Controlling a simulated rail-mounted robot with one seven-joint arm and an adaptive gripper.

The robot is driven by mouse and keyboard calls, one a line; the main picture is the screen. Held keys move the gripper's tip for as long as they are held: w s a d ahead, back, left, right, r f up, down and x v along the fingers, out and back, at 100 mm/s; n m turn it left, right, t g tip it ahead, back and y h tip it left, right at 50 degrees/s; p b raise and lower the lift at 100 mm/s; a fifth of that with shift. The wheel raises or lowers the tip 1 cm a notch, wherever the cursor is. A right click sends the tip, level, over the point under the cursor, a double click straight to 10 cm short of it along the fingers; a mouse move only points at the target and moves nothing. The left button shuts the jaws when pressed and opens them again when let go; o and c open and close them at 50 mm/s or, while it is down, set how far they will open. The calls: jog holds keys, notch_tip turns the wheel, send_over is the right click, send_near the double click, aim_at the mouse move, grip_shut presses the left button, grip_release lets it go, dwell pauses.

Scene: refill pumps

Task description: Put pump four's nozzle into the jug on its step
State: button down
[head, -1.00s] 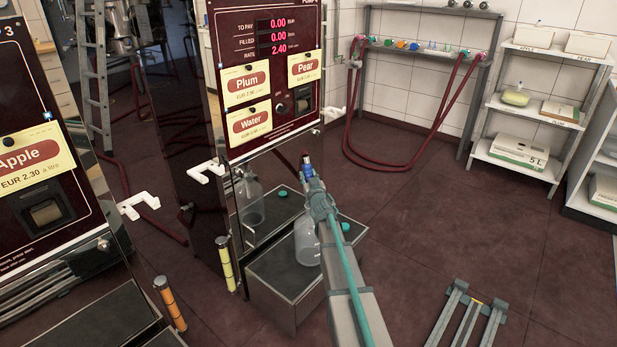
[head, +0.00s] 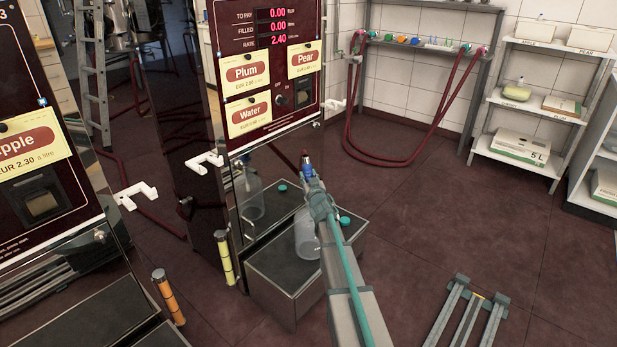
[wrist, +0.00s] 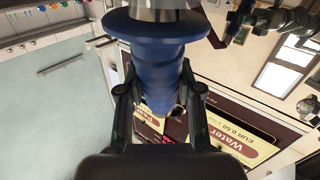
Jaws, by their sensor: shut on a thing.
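Pump four (head: 212,110) is the dark red panel with the Plum, Pear and Water labels. A clear jug (head: 304,238) stands upright on the dark step (head: 285,285) at the pump's foot, partly hidden by my arm. My gripper (head: 312,186) is shut on the blue nozzle (head: 307,170), above the jug in the picture. The nozzle also shows in the wrist view (wrist: 158,60), its blue body between my two fingers. The head view does not show clearly whether the nozzle lines up with the jug's mouth; its spout is hard to make out.
A teal cap (head: 344,220) lies on the step beside the jug. The pump's shiny lower front mirrors the jug. A yellow post (head: 225,258) and an orange post (head: 168,297) stand left of the step. A rack (head: 430,48) with red hoses is behind; open floor lies right.

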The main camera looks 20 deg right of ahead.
jog(key=shift+f, duration=0.4)
jog(key=c, duration=0.7)
grip_release()
jog(key=shift+r, duration=0.1)
jog(key=shift+s, duration=0.15)
